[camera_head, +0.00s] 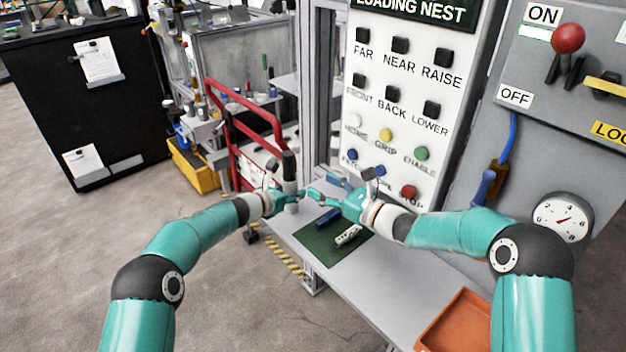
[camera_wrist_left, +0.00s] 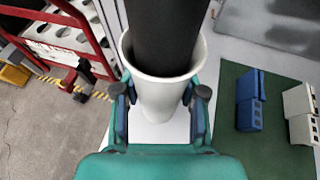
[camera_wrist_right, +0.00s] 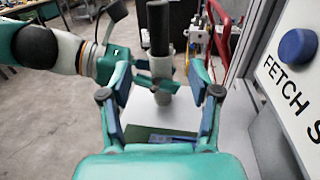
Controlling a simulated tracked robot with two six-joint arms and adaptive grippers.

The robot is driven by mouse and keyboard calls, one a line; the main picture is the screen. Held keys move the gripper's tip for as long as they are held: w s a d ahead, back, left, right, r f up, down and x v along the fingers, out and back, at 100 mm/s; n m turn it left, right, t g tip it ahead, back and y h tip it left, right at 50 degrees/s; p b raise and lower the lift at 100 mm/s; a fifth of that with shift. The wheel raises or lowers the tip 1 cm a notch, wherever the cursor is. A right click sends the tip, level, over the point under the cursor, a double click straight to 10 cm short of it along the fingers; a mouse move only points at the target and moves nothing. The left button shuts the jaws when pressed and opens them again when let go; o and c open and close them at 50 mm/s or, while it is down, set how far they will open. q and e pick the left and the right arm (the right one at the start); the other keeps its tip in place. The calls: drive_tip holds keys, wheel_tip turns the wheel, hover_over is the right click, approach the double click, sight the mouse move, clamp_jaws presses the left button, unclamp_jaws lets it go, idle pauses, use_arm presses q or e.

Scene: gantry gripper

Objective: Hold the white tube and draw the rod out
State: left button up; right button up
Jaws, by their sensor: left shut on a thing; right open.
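The white tube (camera_wrist_left: 165,95) stands upright on the grey table, with the dark rod (camera_wrist_left: 168,30) inside it and rising above its rim. In the head view the rod (camera_head: 289,166) stands up beside my left gripper (camera_head: 290,197). My left gripper (camera_wrist_left: 158,108) is shut on the tube, one finger on each side. My right gripper (camera_wrist_right: 160,108) is open and empty. It is to the right of the tube, apart from it, and the rod (camera_wrist_right: 158,28) shows ahead beyond its fingers. The rod's lower part is hidden in the tube.
A green mat (camera_head: 318,247) with a blue block (camera_head: 328,219) and a white block (camera_head: 348,235) lies on the table (camera_head: 375,290). An orange tray (camera_head: 455,322) is at the near right. A control panel (camera_head: 400,110) stands behind, and a red rail (camera_head: 240,110) stands left.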

sight(293, 160)
drive_tip(key=x, duration=1.1)
drive_tip(key=shift+w+a, duration=0.2)
drive_tip(key=shift+w, duration=0.05)
drive_tip(key=shift+c, duration=0.3)
clamp_jaws()
drive_tip(key=shift+r, duration=0.2)
use_arm(q)
drive_tip(key=shift+f, duration=0.1)
use_arm(e)
drive_tip(key=shift+r, duration=1.45)
